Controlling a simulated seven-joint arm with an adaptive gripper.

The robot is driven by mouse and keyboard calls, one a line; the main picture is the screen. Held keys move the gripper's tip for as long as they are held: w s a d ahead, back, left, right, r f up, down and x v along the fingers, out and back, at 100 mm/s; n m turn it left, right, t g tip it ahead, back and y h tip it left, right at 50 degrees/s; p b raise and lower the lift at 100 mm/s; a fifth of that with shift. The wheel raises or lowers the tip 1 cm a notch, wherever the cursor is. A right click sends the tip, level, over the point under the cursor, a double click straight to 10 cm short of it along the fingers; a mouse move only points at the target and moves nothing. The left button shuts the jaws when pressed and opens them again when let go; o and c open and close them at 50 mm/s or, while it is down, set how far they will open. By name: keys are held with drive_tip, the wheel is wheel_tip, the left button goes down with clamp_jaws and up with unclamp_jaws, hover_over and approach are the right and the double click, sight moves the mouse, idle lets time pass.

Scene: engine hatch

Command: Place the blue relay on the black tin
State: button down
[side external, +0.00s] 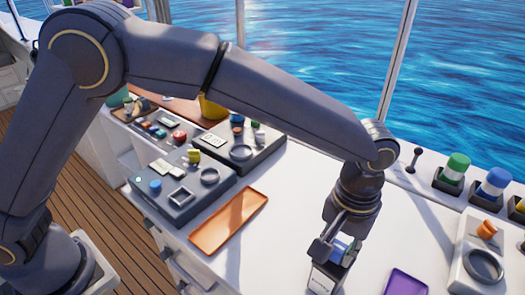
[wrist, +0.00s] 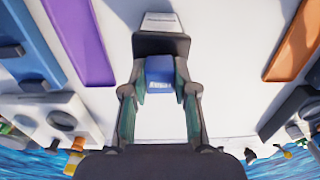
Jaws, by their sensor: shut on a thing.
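My gripper (side external: 335,247) points down over the white counter, just above the black tin (side external: 318,284). It is shut on the blue relay (wrist: 160,70), which sits between the fingertips in the wrist view (wrist: 160,84). In the side view the fingers mostly hide the relay. The black tin, with a white label, also shows in the wrist view (wrist: 160,43), right behind the relay. I cannot tell whether the relay touches the tin's top.
An orange tray (side external: 229,221) lies left of my gripper and a purple tray (side external: 406,282) lies to its right. Grey control panels (side external: 180,205) stand at the left. A light panel with a dark ring (side external: 484,265) and green and blue capped knobs (side external: 455,166) stand at the right.

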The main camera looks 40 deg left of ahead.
drive_tip(key=shift+f, duration=0.1)
drive_tip(key=c, duration=0.9)
unclamp_jaws()
